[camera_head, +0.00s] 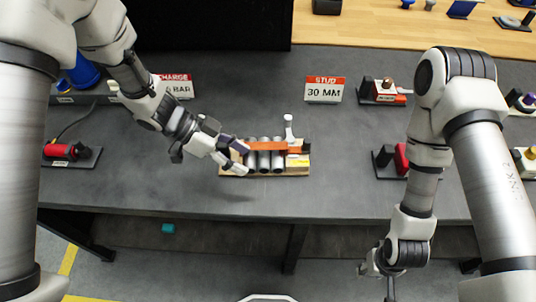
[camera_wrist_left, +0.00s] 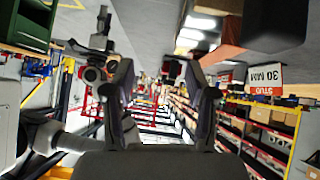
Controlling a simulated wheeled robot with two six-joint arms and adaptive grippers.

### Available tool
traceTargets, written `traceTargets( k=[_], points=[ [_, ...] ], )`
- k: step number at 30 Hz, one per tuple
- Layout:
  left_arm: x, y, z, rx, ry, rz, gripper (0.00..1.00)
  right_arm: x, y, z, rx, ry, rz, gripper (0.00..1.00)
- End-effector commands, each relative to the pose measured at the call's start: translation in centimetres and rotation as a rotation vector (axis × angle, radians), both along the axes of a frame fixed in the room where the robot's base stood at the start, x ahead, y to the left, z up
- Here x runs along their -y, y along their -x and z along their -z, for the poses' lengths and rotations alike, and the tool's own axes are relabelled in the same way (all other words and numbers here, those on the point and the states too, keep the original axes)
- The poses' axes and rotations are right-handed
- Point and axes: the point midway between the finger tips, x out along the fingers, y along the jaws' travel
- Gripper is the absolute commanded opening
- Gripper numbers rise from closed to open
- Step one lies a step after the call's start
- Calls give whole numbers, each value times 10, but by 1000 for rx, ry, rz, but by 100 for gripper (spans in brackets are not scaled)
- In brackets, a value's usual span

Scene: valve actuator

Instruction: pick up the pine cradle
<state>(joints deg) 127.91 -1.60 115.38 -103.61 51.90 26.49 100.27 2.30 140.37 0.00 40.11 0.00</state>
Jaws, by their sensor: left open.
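The pine cradle (camera_head: 234,171) is a light wooden base on the grey bench, in the middle of the head view. It holds several grey metal cylinders (camera_head: 265,161) side by side, and an orange-brown strap or bar (camera_head: 280,146) crosses over them. My left gripper (camera_head: 241,158) is open at the cradle's left end and overlaps it in the picture; I cannot tell whether it touches. In the left wrist view its two fingers (camera_wrist_left: 160,95) stand apart with nothing clear between them. My right gripper (camera_head: 383,275) hangs low in front of the bench, its fingers unclear.
A white upright fitting (camera_head: 289,128) stands behind the cradle. A "STUD 30 MM" sign (camera_head: 324,91) stands farther back. A red device on a dark plate (camera_head: 72,152) lies at left, and another red part (camera_head: 401,159) at right. Bench between cradle and right part is clear.

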Motion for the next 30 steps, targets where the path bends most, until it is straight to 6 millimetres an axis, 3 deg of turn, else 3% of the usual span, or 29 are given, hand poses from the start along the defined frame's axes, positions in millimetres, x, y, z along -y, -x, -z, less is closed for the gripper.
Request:
traceTargets(
  k=[1,3,6,15,24,30],
  points=[
    [-8,-26,-20,60,-20,0,56,0,0,1,0,0,0,40],
    [-17,-48,-38,108,-47,-3,56,0,0,1,0,0,0,40],
    [-21,-61,-47,136,-68,-6,56,0,0,1,0,0,0,40],
    [18,-64,-7,136,-71,-6,56,0,0,0,0,0,0,40],
    [45,-67,29,135,-70,-5,56,0,0,0,0,0,0,40],
    [57,-69,39,137,-68,-8,56,0,0,0,0,0,0,40]
  ],
)
